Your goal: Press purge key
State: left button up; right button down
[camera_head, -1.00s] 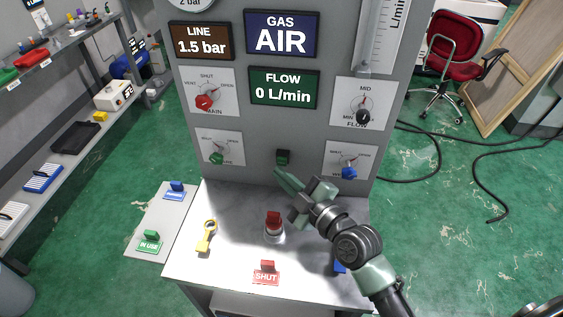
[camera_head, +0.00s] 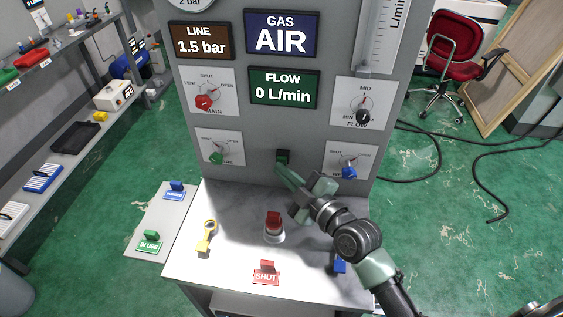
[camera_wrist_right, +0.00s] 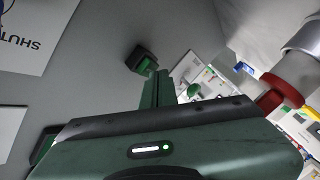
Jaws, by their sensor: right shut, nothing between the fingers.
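A small black-framed green key (camera_head: 283,156) sits low on the grey panel front, under the FLOW display; I see no purge label on it. It also shows in the right wrist view (camera_wrist_right: 141,57). My right gripper (camera_head: 282,171) is shut and empty, its green fingertips just below this key in the head view. In the right wrist view the closed fingers (camera_wrist_right: 162,76) point at the key, with the tips very near its lower right corner. I cannot tell whether they touch it. My left gripper is not in view.
On the bench top (camera_head: 235,262) stand a red-topped knob (camera_head: 274,222), a yellow key-shaped tag (camera_head: 206,236) and a red SHUT tag (camera_head: 266,274). A blue valve knob (camera_head: 349,173) is right of my gripper, a green one (camera_head: 216,158) to the left. The FLOW display (camera_head: 284,88) reads 0 L/min.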

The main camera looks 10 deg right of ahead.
jog(key=shift+w+d, duration=0.1)
jog(key=shift+w, duration=0.15)
jog(key=shift+s, duration=0.1)
dwell(0.6)
jog(key=shift+s+a+p, duration=0.3)
jog(key=shift+s+a, duration=0.05)
jog(key=shift+s, duration=0.4)
jog(key=s, duration=0.1)
jog(key=s+a+p, duration=0.1)
jog(key=s, duration=0.1)
jog(key=s+a, duration=0.1)
jog(key=shift+s+p, duration=0.3)
jog(key=shift+p, duration=0.05)
dwell(0.5)
